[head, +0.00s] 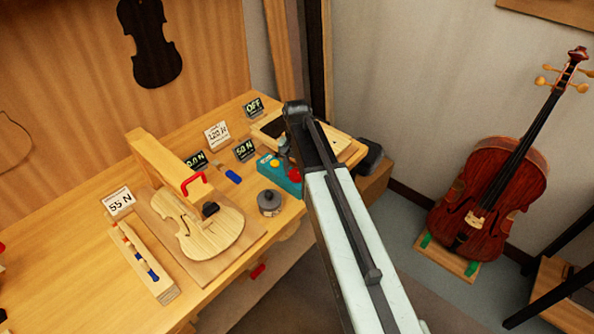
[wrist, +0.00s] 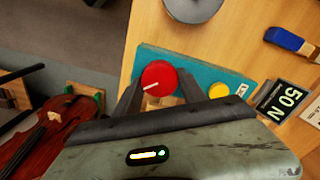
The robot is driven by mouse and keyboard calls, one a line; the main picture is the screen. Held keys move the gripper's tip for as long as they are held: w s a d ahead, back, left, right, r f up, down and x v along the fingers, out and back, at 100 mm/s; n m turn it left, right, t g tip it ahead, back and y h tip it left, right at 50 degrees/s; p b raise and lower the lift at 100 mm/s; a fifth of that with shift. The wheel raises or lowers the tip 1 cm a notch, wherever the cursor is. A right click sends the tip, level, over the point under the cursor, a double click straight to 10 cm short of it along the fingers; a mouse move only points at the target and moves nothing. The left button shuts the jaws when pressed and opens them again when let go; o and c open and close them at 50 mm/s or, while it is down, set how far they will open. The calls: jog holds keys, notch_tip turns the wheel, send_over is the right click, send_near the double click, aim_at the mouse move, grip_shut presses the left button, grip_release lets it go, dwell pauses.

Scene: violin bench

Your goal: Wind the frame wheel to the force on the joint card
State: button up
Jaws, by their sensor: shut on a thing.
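A teal box (head: 282,178) on the bench carries a red knob (wrist: 159,77) with a white pointer line and a yellow button (wrist: 218,90). My gripper (wrist: 158,82) is shut on the red knob, one dark finger on each side. A wooden frame (head: 158,158) with a red handle (head: 194,184) spans a pale violin body (head: 208,230). White cards read 55 N (head: 118,201) and 120 N (head: 217,135). Dark displays read 50 N (head: 244,150), OFF (head: 254,106) and apparently 0.0 N (head: 196,160), partly hidden by the frame. I cannot tell which card is the joint card.
A grey lidded pot (head: 270,202) stands beside the teal box. A blue object (head: 233,176) lies near the 50 N display. A wooden rack (head: 145,262) with colored pieces lies left of the violin body.

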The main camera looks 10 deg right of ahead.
aim_at(296, 173)
jog(key=m, duration=0.4)
jog(key=shift+m, duration=2)
jog(key=o, duration=1.4)
jog(key=shift+c, duration=0.2)
notch_tip(296, 173, up, 8)
jog(key=p, duration=0.8)
